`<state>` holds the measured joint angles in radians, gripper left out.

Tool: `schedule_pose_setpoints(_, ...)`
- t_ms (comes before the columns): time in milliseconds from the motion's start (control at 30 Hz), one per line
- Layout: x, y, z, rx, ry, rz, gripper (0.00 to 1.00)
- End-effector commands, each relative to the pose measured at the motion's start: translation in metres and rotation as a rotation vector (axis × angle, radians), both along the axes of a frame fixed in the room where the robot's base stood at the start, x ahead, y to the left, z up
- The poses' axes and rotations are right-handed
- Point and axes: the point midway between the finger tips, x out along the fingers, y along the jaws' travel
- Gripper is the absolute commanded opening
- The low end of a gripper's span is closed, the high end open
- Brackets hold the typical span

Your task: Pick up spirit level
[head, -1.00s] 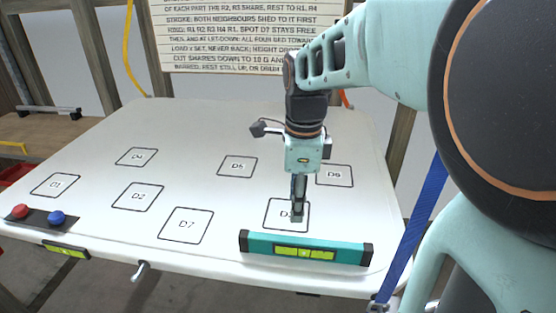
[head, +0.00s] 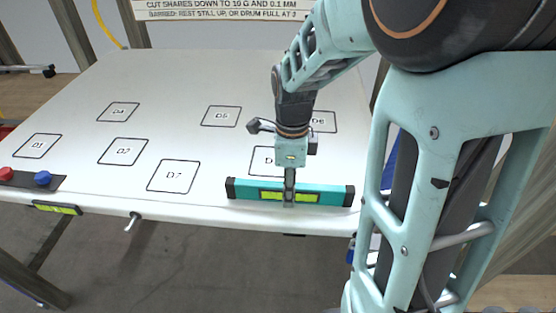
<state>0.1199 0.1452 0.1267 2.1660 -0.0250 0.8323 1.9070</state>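The spirit level (head: 330,195) is a long teal bar with black end caps and yellow-green vials. It lies along the front edge of the white table, in front of the square marked D3, which is partly hidden. My gripper (head: 289,202) points down at the middle of the level, and its fingers overlap the bar between the vials. The fingers are seen edge-on, so I cannot tell whether they are closed on it. The level appears to rest on the table.
A dark strip with a red button (head: 6,173) and a blue button (head: 42,178) sits at the left front. A metal handle (head: 132,222) sticks out below the front edge.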

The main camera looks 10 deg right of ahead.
Motion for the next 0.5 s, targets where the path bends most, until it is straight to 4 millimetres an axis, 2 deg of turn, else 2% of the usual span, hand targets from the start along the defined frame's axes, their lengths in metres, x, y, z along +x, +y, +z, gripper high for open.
schedule_pose_setpoints(267,0.0003,-0.0001,-0.0041,0.0,-0.001,0.0,0.38)
schedule_pose_setpoints(500,0.0002,-0.0001,-0.0039,0.0,-0.001,0.0,0.11)
